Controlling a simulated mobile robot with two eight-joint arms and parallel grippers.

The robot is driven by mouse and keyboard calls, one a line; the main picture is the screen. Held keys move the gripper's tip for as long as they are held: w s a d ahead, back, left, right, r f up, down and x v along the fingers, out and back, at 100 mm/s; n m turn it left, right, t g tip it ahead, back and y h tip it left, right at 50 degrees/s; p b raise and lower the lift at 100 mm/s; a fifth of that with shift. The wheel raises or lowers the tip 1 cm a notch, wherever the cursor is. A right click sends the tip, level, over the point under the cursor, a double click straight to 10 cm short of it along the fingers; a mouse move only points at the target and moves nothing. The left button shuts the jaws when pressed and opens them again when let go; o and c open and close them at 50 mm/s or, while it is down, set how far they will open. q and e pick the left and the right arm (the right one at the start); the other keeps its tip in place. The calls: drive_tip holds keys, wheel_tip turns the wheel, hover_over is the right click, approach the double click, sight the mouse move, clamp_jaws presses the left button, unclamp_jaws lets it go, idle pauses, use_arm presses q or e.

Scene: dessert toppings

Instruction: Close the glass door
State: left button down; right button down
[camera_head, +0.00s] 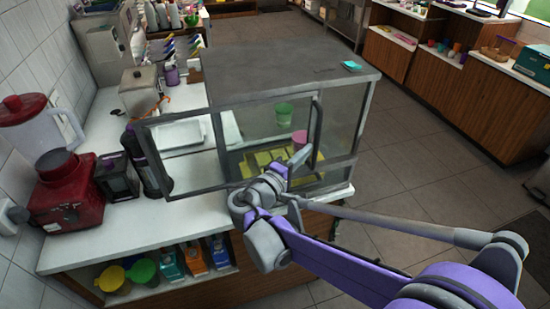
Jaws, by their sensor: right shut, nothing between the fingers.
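A grey-framed glass case (290,62) stands on the white counter. A glass door panel (170,195) in a dark frame sticks out to the left of the case front, standing open over the counter. A dark vertical handle (315,130) shows on the right part of the case front. My right gripper (299,158) is shut and empty, in front of the case just left of the handle's lower end. I cannot tell whether it touches the glass or frame. Inside the case are a green cup (284,112), a pink cup (300,138) and yellow items. My left gripper is not in view.
A red blender (68,190), a dark boxy appliance (117,177) and a dark cylinder (145,165) stand left of the open panel. A white tray (180,134) lies behind it. Open tiled floor (420,170) is on the right.

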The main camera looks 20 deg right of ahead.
drive_tip(key=d, duration=1.7)
drive_tip(key=shift+s+d, duration=0.15)
drive_tip(key=shift+s, duration=0.2)
drive_tip(key=shift+r, duration=0.1)
drive_tip(key=shift+w, duration=0.1)
